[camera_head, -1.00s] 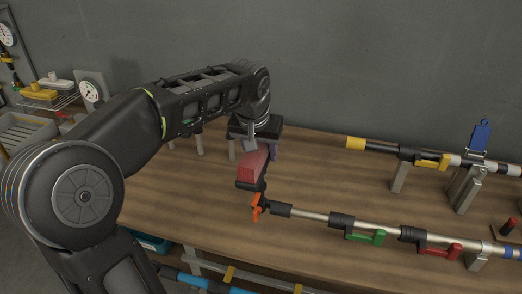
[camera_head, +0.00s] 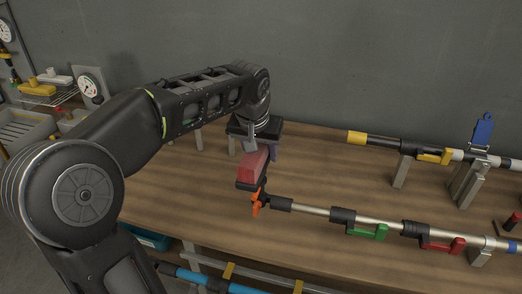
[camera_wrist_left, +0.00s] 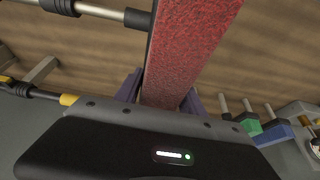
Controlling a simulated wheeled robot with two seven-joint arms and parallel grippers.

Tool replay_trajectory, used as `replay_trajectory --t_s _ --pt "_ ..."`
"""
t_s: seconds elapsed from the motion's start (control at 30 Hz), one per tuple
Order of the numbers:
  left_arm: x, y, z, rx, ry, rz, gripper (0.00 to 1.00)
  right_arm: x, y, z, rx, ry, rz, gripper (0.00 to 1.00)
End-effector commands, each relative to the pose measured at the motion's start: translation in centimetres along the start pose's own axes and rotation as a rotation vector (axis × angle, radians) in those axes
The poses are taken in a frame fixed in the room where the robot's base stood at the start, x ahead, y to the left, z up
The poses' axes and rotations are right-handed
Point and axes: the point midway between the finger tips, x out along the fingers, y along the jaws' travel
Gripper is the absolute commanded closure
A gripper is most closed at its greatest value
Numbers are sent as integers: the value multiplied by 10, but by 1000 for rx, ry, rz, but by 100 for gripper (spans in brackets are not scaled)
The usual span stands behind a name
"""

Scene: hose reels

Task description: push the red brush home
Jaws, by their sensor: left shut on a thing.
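The red brush (camera_head: 252,167) is a red block on a dark base, at the left end of the front pole in the head view. It fills the top middle of the left wrist view (camera_wrist_left: 188,45). My left gripper (camera_wrist_left: 160,92) is shut on the brush, with its purple fingers on either side. An orange clip (camera_head: 257,202) sits just below the brush, by the dark end of the silver pole (camera_head: 313,212). Whether brush and pole are fully joined I cannot tell. My right gripper is not in view.
The front pole carries a green lever (camera_head: 367,232) and a red lever (camera_head: 444,246). A yellow-tipped pole (camera_head: 357,138) rests on grey stands behind. A blue upright tag (camera_head: 483,130) stands at right. The wooden table (camera_head: 200,205) is clear left of the brush.

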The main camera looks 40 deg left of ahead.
Motion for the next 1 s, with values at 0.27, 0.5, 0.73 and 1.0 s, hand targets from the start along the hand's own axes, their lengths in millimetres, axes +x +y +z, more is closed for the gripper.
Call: replay_trajectory --t_s 0.27,0.5,0.73,1.0 --pt "7 0 3 0 1 0 100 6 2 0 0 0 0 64" --pt "13 0 5 0 1 0 100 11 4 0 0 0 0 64" --pt "18 0 7 0 1 0 100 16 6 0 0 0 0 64" --pt "21 0 8 0 1 0 48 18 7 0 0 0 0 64"
